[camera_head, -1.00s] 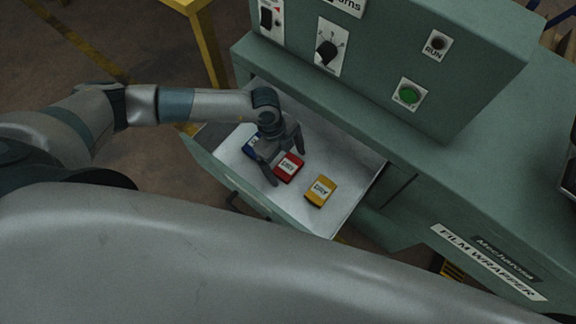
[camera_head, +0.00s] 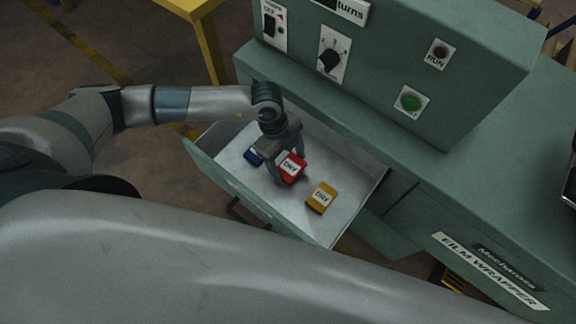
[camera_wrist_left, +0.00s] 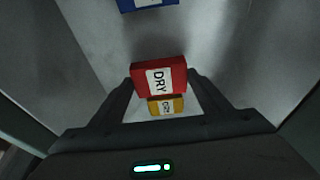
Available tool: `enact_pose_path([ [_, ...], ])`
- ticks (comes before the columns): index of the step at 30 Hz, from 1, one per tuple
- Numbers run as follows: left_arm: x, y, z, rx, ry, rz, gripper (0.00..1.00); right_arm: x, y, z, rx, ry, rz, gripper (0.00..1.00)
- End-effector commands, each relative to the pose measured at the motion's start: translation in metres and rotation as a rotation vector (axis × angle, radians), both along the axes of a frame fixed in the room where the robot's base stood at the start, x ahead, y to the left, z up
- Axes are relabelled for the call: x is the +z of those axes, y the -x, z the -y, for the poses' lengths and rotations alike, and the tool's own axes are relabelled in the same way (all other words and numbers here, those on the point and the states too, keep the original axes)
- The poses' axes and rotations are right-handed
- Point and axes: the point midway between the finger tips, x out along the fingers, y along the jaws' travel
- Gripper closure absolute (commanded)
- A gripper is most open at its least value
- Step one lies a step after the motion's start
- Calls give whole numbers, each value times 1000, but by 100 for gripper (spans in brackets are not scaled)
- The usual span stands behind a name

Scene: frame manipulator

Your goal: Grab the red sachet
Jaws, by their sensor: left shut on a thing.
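The red sachet (camera_head: 291,168), labelled DRY, is held between the fingers of my left gripper (camera_head: 284,170) over the open drawer. In the left wrist view the red sachet (camera_wrist_left: 159,76) sits between the two fingertips (camera_wrist_left: 160,82). It looks lifted above the drawer floor. My left gripper is shut on it. My right gripper does not show.
The drawer (camera_head: 240,170) is open in a green machine cabinet (camera_head: 350,110). A yellow sachet (camera_head: 321,197) lies to the right of the gripper, and a blue sachet (camera_head: 253,157) lies to the left. The cabinet face with knobs and a green button (camera_head: 408,103) rises behind.

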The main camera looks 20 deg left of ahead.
Motion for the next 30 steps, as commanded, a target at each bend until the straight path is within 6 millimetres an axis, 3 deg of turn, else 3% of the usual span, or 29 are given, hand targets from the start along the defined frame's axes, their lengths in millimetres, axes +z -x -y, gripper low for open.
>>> enact_pose_path([
  [3, 13, 18, 22, -7, 7, -3, 53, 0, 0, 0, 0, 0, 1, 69],
  [15, 54, 62, 75, -6, 7, -2, 53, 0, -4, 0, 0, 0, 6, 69],
  [21, 63, 71, 86, -4, 3, -2, 53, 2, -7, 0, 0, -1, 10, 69],
  [30, 65, 73, 88, -2, 2, -2, 53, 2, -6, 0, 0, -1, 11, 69],
])
